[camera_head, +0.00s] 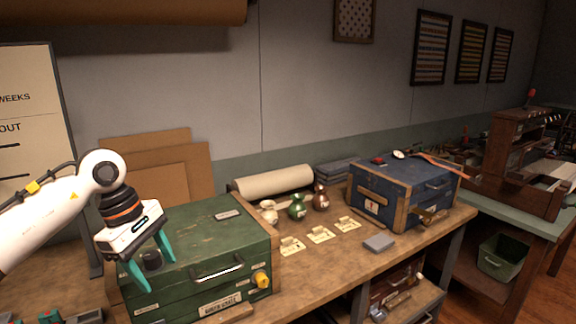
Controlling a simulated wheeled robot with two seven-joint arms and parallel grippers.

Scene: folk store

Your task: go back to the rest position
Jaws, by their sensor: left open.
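My left gripper (151,265) has teal fingers and comes in from the left. It is open, in front of the left part of the green chest (206,237). A dark round piece shows between its fingers; I cannot tell if it touches them. The green chest stands closed on the wooden workbench (300,285), with a handle and a yellow knob on its front. My right gripper is not in view.
A blue chest (405,186) stands on the bench at right. A paper roll (272,181) lies behind. Brown boards (160,172) lean on the wall.

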